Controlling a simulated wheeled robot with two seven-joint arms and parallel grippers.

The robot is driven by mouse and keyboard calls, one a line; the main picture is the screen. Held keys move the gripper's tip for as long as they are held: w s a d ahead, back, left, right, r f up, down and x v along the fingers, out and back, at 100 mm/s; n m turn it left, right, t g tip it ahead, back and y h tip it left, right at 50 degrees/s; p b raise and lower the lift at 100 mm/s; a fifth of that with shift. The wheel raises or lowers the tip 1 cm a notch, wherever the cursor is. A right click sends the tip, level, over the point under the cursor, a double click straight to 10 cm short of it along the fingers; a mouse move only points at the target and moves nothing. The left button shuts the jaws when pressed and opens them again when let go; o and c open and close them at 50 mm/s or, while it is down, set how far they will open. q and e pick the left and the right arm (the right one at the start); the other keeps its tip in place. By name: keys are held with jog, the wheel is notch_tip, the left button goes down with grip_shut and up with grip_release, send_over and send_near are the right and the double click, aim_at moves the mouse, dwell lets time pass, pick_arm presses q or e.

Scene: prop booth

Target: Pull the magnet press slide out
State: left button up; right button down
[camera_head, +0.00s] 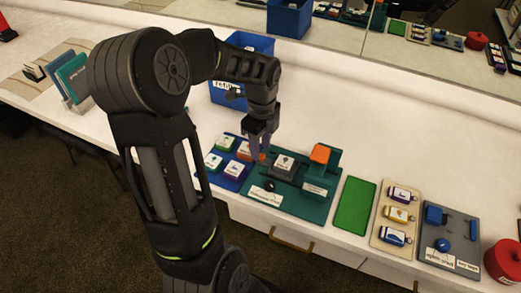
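The magnet press (314,207) is a teal base on the white counter, with a raised block under an orange top (320,153) at its right. A dark grey slide plate (283,172) lies left of that block with a small pale, printed square piece on it. A small orange-red knob (262,157) shows at the plate's left end. A black ball knob (269,185) is at the front. My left gripper (260,146) points down at the orange-red knob; whether its fingers touch or hold it is unclear. My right gripper is not in view.
A blue tray (230,180) with several colored pieces adjoins the press at left, and a blue bin (228,95) stands behind. To the right are a green mat (355,205), a beige board (385,225) of tags, a grey board (430,252) and a red round container (504,262).

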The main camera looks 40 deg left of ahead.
pick_arm(q)
jog(key=shift+r, duration=2.65)
